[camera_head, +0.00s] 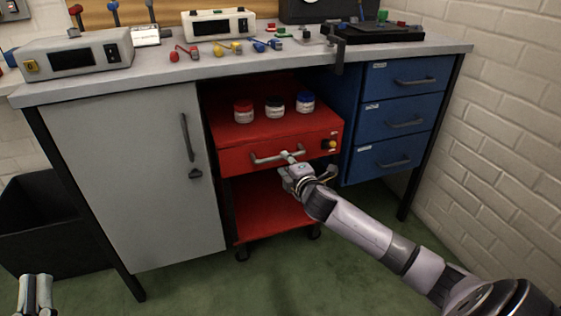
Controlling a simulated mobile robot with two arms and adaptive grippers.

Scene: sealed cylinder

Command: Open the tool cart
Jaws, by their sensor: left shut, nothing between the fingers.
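The red tool cart (222,158) stands under the workbench, with a top shelf, a front drawer and a lower shelf (260,219). Its drawer looks shut and has a grey bar handle (264,160) and a small yellow-and-black fitting (329,144) at the right. My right gripper (289,160) is at the right part of the handle, its tip overlapping the bar; whether its fingers close around it cannot be made out. My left gripper (36,289) is shut and empty at the bottom left, far from the cart.
Jars with red (243,110), black (275,106) and blue (305,101) lids stand on the cart. A grey cabinet door (130,180) is left, blue drawers (405,122) right. A black bin (50,240) is far left. Green floor in front is clear.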

